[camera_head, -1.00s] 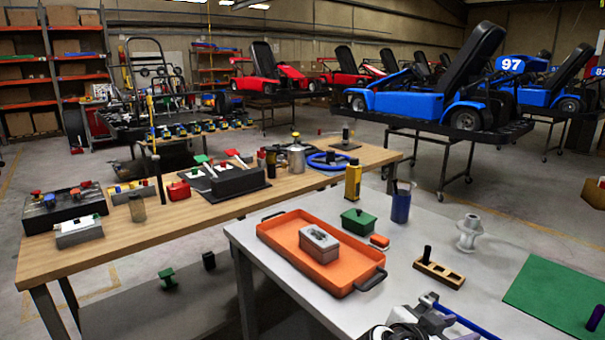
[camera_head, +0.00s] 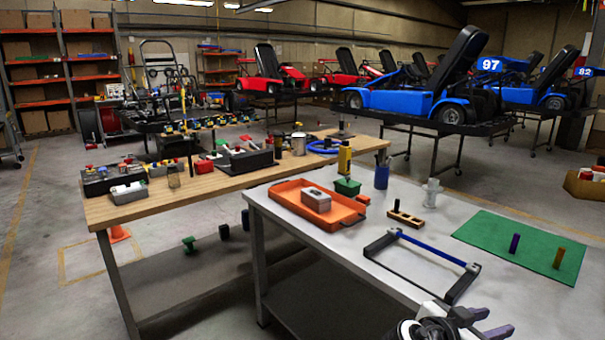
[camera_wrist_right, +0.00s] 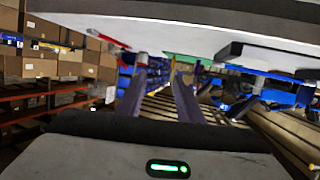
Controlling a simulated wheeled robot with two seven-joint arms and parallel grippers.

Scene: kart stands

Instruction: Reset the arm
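My right gripper (camera_head: 494,322) is at the bottom edge of the head view, at the front of the grey table (camera_head: 345,243). Its two fingers are apart with nothing between them. In the right wrist view the fingers of the right gripper (camera_wrist_right: 162,78) are also spread and empty, below the pale table surface (camera_wrist_right: 130,32). My left gripper is not in view. A black frame with a blue bar (camera_head: 432,247) lies on the grey table, apart from the right gripper.
An orange tray (camera_head: 345,213) holds a grey box (camera_head: 317,199). A wooden block with a black peg (camera_head: 406,218), a white spool (camera_head: 432,192) and a green mat (camera_head: 490,236) with two pegs share the table. A wooden bench (camera_head: 205,187) stands behind.

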